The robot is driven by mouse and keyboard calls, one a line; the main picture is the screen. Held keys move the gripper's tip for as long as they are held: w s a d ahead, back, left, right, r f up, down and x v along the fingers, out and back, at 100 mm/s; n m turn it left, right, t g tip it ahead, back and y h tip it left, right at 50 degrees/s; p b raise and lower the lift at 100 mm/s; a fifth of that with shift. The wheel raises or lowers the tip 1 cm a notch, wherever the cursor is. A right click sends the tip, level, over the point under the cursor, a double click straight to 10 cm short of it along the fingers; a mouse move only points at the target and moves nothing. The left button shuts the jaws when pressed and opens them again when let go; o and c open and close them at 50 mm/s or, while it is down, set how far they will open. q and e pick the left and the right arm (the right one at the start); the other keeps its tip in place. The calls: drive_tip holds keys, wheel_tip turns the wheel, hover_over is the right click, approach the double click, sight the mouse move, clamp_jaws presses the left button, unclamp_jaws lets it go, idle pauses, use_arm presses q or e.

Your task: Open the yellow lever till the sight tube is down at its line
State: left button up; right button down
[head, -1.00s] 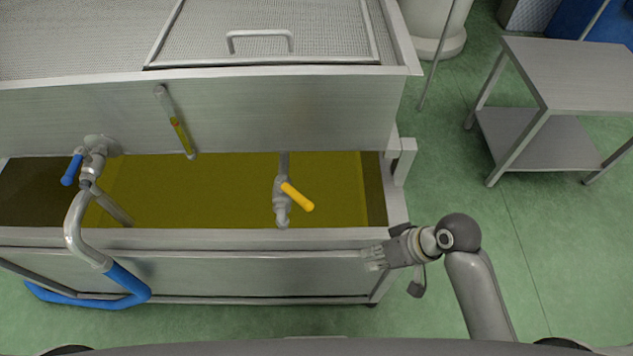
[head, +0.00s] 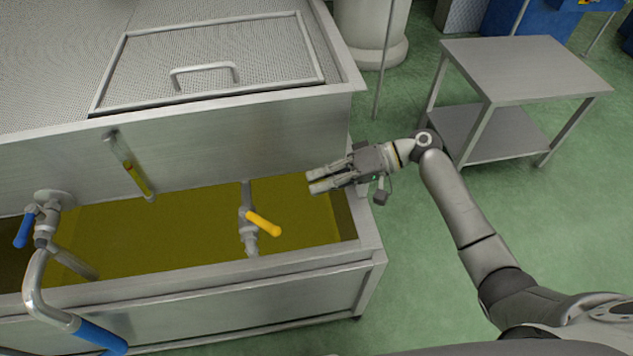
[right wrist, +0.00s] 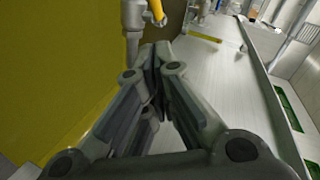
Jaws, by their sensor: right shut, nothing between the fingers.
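The yellow lever (head: 262,223) sits on a grey valve (head: 248,236) over the trough of yellow-green oil (head: 180,225), slanting down to the right. In the right wrist view the lever (right wrist: 157,10) shows at the top edge. The sight tube (head: 129,167) is on the tank's front wall, with yellow liquid in its lower part; its line is too small to make out. My right gripper (head: 311,182) is shut and empty, above the trough's right end, to the right of the lever and apart from it. My left gripper is not in view.
A blue-handled valve (head: 24,229) and a bent pipe with a blue grip (head: 100,337) stand at the left. The trough's front rim (head: 200,281) runs below the yellow lever.

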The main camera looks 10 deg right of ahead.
sight(259, 221)
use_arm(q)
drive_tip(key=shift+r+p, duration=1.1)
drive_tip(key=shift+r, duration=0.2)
use_arm(e)
drive_tip(key=s+a+f, duration=0.2)
drive_tip(key=a+f, duration=0.2)
drive_tip(key=a, duration=0.5)
drive_tip(key=shift+f, duration=0.25)
drive_tip(key=shift+s+a, duration=0.1)
